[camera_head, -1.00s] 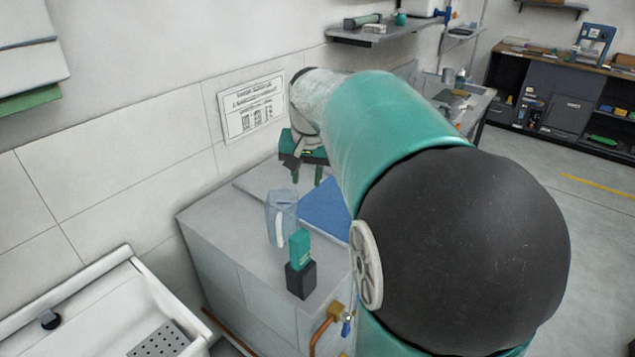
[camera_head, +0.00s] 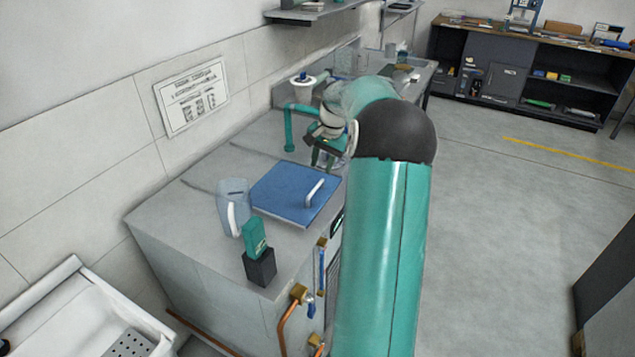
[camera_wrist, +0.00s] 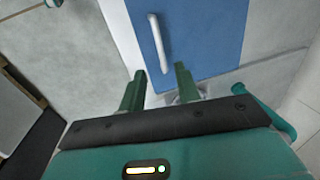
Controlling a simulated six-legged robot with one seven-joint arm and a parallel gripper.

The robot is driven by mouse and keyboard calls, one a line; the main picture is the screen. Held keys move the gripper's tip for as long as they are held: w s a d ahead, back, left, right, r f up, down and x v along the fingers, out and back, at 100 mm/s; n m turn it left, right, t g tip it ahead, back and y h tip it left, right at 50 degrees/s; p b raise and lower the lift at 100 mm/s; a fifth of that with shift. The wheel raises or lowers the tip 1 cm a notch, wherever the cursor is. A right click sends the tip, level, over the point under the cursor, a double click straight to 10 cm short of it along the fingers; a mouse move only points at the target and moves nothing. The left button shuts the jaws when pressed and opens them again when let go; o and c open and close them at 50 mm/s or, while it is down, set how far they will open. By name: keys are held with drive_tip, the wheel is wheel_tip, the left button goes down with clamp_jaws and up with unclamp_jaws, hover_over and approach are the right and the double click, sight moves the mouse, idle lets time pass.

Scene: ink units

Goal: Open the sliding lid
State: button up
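The sliding lid (camera_head: 284,196) is a flat blue panel on the grey counter top, with a pale bar handle (camera_head: 314,193) near its right side. The lid also shows in the wrist view (camera_wrist: 205,35), with its white handle (camera_wrist: 158,44) above my fingertips. My gripper (camera_head: 325,160) is beyond the lid's far right corner, above the counter. In the wrist view its two green fingers (camera_wrist: 158,82) are apart with nothing between them. The handle is clear of the fingers. I cannot tell whether the lid is fully shut.
A clear jug (camera_head: 233,208) and a green box on a black block (camera_head: 260,267) stand left of the lid. A green bent pipe (camera_head: 289,130) rises behind it. Copper pipes (camera_head: 287,318) and valves line the counter's front. Open floor (camera_head: 510,220) lies to the right.

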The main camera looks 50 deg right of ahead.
sight(316, 187)
drive_tip(key=f, duration=0.2)
drive_tip(key=w+f, duration=0.1)
drive_tip(key=f, duration=0.5)
drive_tip(key=shift+w+a, duration=0.2)
drive_tip(key=shift+w, duration=0.15)
clamp_jaws()
